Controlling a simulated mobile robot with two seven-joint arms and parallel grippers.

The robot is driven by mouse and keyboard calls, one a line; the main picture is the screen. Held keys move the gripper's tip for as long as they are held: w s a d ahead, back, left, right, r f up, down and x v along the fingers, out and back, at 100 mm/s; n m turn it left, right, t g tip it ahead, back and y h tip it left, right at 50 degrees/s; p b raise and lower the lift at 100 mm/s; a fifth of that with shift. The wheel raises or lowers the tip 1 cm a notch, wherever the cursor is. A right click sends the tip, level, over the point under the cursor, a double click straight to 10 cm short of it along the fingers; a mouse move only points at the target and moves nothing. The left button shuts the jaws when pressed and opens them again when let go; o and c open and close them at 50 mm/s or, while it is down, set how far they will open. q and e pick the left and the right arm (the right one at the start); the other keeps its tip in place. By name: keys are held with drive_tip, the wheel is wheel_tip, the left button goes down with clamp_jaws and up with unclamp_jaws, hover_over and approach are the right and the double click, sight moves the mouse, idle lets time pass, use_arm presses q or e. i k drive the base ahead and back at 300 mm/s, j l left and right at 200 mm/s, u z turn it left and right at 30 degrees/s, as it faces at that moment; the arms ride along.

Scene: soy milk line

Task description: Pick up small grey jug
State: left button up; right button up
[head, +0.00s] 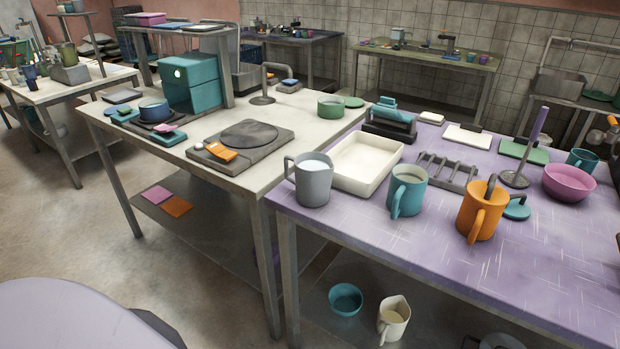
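A grey jug (315,186) with a handle on its left side stands upright at the left corner of the purple table (375,235). Something white shows inside its mouth. It is beside a cream tray (345,178), with a teal jug (411,193) and an orange jug (480,212) to its right. Neither of my grippers is in the head view, so their state does not show.
A pale worktable (240,190) with a hotplate (240,145) adjoins the purple table on the left. A cream jug (394,320) and teal bowl (345,299) are below. Open floor lies at left.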

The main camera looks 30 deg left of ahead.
sight(305, 177)
drive_tip(key=j+z, duration=0.15)
drive_tip(key=z, duration=0.3)
drive_tip(key=j+z, duration=0.2)
drive_tip(key=z, duration=0.2)
drive_tip(key=k+j+z, duration=0.1)
drive_tip(key=j+z, duration=0.15)
drive_tip(key=k+j+z, duration=0.25)
drive_tip(key=j, duration=0.2)
drive_tip(key=k+j+z, duration=0.15)
drive_tip(key=j, duration=0.2)
drive_tip(key=k+j+z, duration=0.1)
drive_tip(key=j, duration=0.25)
drive_tip(key=k+j, duration=0.2)
drive_tip(key=j, duration=0.2)
drive_tip(key=k+j, duration=0.2)
drive_tip(key=j, duration=0.2)
drive_tip(key=k+j, duration=0.2)
drive_tip(key=j, duration=0.2)
drive_tip(key=i, duration=0.35)
drive_tip(key=z, duration=0.05)
